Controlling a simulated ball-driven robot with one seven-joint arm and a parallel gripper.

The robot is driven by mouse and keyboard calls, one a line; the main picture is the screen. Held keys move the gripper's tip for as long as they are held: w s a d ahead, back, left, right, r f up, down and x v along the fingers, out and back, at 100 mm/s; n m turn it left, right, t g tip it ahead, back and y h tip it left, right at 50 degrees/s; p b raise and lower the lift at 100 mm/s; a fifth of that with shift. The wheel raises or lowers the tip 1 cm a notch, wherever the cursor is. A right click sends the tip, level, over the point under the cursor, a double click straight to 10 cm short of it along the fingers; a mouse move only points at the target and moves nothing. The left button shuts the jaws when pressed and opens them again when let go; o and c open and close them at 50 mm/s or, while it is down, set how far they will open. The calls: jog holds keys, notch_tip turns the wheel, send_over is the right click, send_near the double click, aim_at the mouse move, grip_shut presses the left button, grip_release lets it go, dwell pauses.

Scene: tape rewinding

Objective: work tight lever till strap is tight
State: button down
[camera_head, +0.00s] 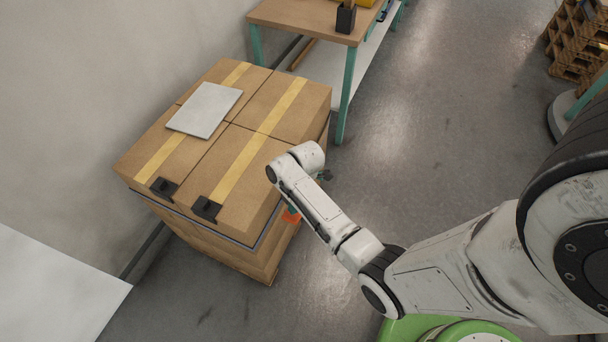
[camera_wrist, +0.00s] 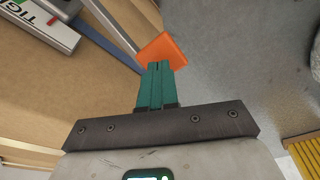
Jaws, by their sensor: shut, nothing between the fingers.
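In the wrist view, my gripper (camera_wrist: 160,68) has its teal fingers pressed together with nothing between them. An orange flat piece (camera_wrist: 163,46), perhaps the lever's handle, lies just beyond the fingertips; I cannot tell whether they touch it. A grey device (camera_wrist: 42,22) with a partly cut-off label reading "TIG" is at the upper left. In the head view, the orange piece (camera_head: 291,216) shows at the side of the box stack, and my arm hides most of the gripper there.
Stacked cardboard boxes (camera_head: 250,165) stand against the wall, with a grey plate (camera_head: 205,110) and black corner pieces (camera_head: 206,209) on top. A workbench (camera_head: 310,18) stands behind. Wooden pallets (camera_head: 578,40) are at the far right. The floor between is clear.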

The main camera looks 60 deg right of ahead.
jog(key=shift+f+b, duration=3.3)
jog(key=shift+f, duration=1.2)
notch_tip(320, 180, up, 10)
jog(key=p, duration=0.9)
jog(key=shift+f+p, duration=0.15)
jog(key=shift+p, duration=0.15)
jog(key=shift+f, duration=0.15)
jog(key=shift+f+b, duration=4)
jog(key=shift+f, duration=0.75)
notch_tip(320, 180, up, 10)
jog(key=p, duration=0.9)
jog(key=shift+f, duration=0.1)
jog(key=shift+f, duration=0.15)
